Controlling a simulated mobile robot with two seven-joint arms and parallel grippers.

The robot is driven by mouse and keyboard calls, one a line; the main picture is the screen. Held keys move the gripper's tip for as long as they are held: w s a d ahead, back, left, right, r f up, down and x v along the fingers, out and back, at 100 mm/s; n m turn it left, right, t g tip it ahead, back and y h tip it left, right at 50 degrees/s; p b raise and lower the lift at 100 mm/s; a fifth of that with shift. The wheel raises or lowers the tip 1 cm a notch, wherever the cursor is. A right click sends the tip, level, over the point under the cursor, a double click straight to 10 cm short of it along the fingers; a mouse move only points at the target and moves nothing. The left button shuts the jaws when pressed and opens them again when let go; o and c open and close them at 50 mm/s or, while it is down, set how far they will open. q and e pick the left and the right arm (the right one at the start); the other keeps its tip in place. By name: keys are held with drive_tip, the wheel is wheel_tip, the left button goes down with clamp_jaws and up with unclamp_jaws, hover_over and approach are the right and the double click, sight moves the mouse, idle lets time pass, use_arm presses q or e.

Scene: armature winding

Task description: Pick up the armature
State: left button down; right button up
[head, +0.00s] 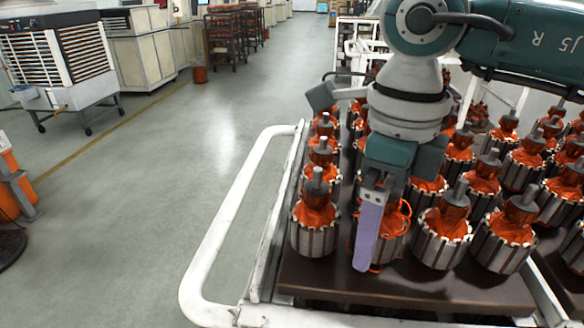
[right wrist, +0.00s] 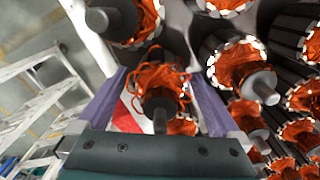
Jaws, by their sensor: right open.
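Armatures with orange copper windings, grey slotted cores and upright shafts stand in rows on a brown board on a cart. My right gripper (head: 374,248) points down at the front row, over one armature (head: 396,246) that it partly hides. In the right wrist view, this armature (right wrist: 160,78), with loose looping wires, lies between the two purple fingers of the open gripper (right wrist: 158,85). Gaps seem to show on both sides of it; contact cannot be told. My left gripper is not in view.
Armatures stand close on both sides, one at the left (head: 315,222) and one at the right (head: 443,232). The white cart rail (head: 232,220) runs along the left. Open floor (head: 130,220) lies beyond it. An air cooler (head: 62,60) stands far left.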

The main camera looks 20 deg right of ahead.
clamp_jaws()
idle(0.7)
drive_tip(key=shift+r, duration=0.1)
